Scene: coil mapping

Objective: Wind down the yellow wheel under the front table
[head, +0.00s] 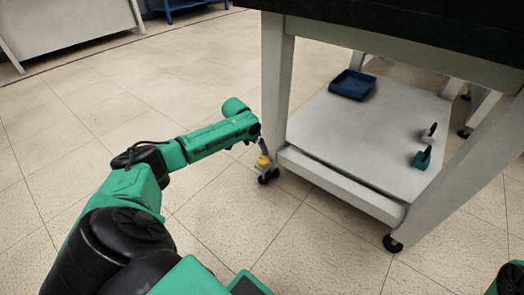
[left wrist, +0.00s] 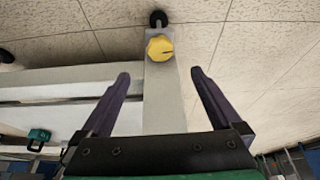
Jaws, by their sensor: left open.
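The yellow wheel (head: 263,161) is a small knob low on the front left leg of the front table (head: 275,85), just above a black caster. In the left wrist view the yellow wheel (left wrist: 160,47) shows as a faceted knob with a dark slot, beyond the fingertips. My left gripper (head: 262,146) is at the end of the green arm, beside the leg and just above the wheel. In the left wrist view the left gripper (left wrist: 159,72) is open, its dark fingers on either side of the pale leg, with nothing between them touching. My right gripper is not in view.
The table's lower shelf (head: 325,130) holds a blue tray (head: 352,84) and a green item (head: 422,158). A caster (head: 393,243) stands under the front right corner. The tiled floor left of the table is open.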

